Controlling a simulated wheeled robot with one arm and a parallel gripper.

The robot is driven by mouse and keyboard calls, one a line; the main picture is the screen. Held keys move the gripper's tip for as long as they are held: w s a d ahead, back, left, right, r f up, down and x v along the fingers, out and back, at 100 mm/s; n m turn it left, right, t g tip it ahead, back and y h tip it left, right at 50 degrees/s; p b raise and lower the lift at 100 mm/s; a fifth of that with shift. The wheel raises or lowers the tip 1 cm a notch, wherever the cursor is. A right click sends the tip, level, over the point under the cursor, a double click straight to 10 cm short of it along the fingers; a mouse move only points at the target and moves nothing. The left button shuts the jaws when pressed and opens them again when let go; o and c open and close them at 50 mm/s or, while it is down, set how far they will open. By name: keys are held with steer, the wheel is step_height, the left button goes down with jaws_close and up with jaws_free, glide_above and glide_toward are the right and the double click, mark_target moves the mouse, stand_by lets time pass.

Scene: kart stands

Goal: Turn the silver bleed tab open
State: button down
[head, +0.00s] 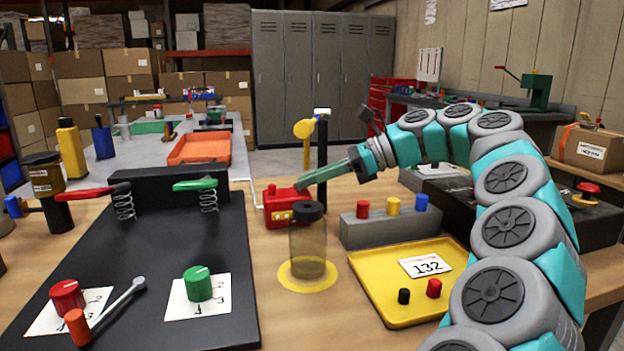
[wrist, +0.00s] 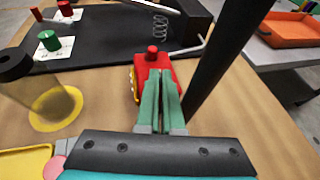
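A red caliper-like block (head: 290,211) with a red knob on top and yellow marks on its front sits on the wooden bench. It also shows in the wrist view (wrist: 140,75). A thin silver rod (wrist: 187,49) bends away from its far side; I cannot tell whether this is the bleed tab or a line. No separate silver tab is clear on the block. My gripper (head: 303,181) reaches in from the right, its tips by the block's top. In the wrist view its green fingers (wrist: 161,72) lie almost together, with nothing seen between them, and hide part of the block.
A dark post (head: 322,150) stands close behind my gripper. A smoky clear cylinder (head: 308,245) with a black cap stands in front of the block. A grey holder (head: 375,233) and a yellow tray (head: 385,310) lie to the right, a black board (head: 150,250) to the left.

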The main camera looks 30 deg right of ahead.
steer(key=shift+a, duration=0.1)
steer(key=c, duration=1)
jaws_free()
steer(key=shift+s+m, duration=0.1)
steer(key=shift+m, duration=0.2)
